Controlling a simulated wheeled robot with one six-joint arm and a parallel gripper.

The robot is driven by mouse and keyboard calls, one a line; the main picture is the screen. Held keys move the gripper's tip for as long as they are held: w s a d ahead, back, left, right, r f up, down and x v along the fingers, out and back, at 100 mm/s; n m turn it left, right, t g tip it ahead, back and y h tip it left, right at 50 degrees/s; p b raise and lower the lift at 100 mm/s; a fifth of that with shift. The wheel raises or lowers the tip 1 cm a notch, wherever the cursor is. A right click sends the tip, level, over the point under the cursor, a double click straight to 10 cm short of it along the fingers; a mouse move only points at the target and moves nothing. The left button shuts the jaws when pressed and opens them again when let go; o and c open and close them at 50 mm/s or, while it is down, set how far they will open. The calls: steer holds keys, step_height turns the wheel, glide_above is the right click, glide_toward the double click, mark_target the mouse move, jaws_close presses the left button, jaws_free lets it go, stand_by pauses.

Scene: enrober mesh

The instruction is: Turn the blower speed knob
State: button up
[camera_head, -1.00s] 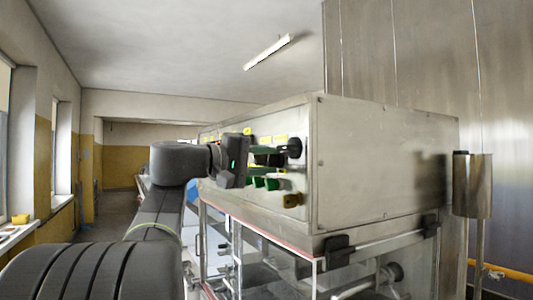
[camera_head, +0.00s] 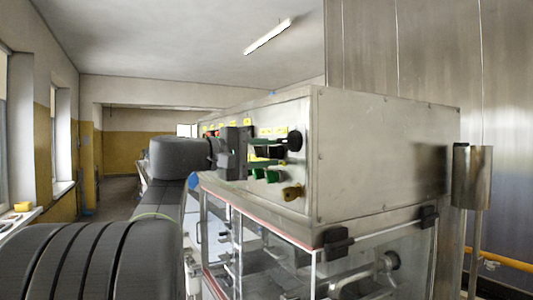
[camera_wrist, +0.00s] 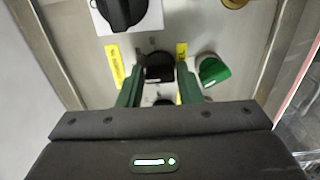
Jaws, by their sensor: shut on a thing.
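A small black knob (camera_wrist: 160,68) on the metal control panel (camera_wrist: 200,25) sits between the two green fingers of my gripper (camera_wrist: 160,82) in the wrist view. The fingers are shut on its sides. I cannot read the labels, so its name and the angle of its pointer are unclear. In the head view my gripper (camera_head: 268,153) reaches the panel from the left. It hides much of the panel there.
A larger black rotary switch (camera_head: 294,141) and a brass-coloured knob (camera_head: 292,192) are near the panel's right edge. Yellow labels (camera_wrist: 115,66) flank the held knob. A clear-walled enclosure (camera_head: 265,260) stands below the panel.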

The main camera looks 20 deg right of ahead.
steer(key=o, duration=0.9)
steer(key=shift+a, duration=0.1)
steer(key=a+b, duration=0.1)
steer(key=a, duration=0.3)
steer(key=a+b, duration=0.1)
steer(key=a, duration=0.4)
steer(key=s+a, duration=0.1)
steer(key=a, duration=0.3)
steer(key=shift+a+b, duration=0.3)
steer(key=shift+b, duration=0.1)
steer(key=shift+d, duration=0.1)
steer(key=d+p, duration=0.1)
steer(key=d, duration=0.3)
steer(key=d+p, duration=0.1)
steer(key=d, duration=0.4)
steer(key=w+d, duration=0.1)
steer(key=d, duration=0.3)
steer(key=shift+d+p, duration=0.3)
steer(key=shift+p, duration=0.1)
